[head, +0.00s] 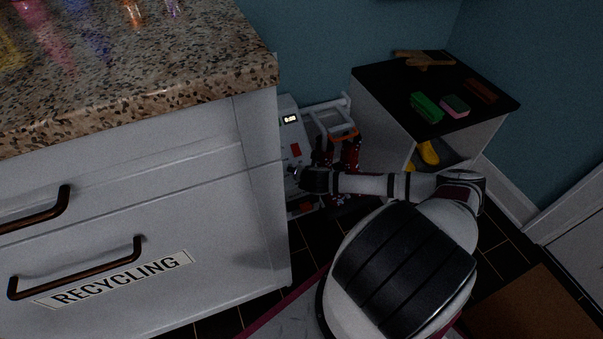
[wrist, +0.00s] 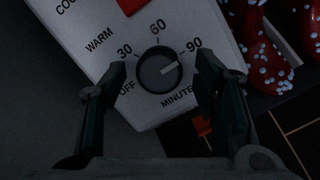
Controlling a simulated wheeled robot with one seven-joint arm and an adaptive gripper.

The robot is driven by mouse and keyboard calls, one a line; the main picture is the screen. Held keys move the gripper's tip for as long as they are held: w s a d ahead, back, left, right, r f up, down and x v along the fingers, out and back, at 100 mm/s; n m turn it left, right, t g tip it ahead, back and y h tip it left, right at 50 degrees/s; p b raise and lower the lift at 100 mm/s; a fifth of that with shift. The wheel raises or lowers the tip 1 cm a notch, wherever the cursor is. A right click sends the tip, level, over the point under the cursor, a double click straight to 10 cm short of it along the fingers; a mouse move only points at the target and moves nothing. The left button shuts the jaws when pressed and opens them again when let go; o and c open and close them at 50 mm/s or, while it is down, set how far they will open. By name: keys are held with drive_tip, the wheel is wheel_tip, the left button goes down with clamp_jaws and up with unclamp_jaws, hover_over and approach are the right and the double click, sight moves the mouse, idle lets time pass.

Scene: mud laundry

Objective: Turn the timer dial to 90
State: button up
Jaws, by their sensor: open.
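The timer dial (wrist: 159,70) is a round dark knob on a pale panel (wrist: 215,35) in the wrist view. Labels OFF, 30, 60 and 90 ring it. Its light pointer mark aims right and slightly up, toward the 90 side, a little below that label. My gripper (wrist: 161,72) is open, with one finger on each side of the dial. Gaps show between the fingers and the knob. In the head view my gripper (head: 307,179) is at the white machine's front panel (head: 289,146), and the dial is hard to make out there.
A white cabinet with a granite counter (head: 140,75) stands close left of my gripper. Red spotted boots (head: 349,152) are just beyond the machine. A black-topped shelf (head: 390,75) with brushes and a sponge (head: 455,106) stands behind. A brown mat (head: 530,305) lies at lower right.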

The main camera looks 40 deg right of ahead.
drive_tip(key=v, duration=1.2)
drive_tip(key=shift+f, duration=0.1)
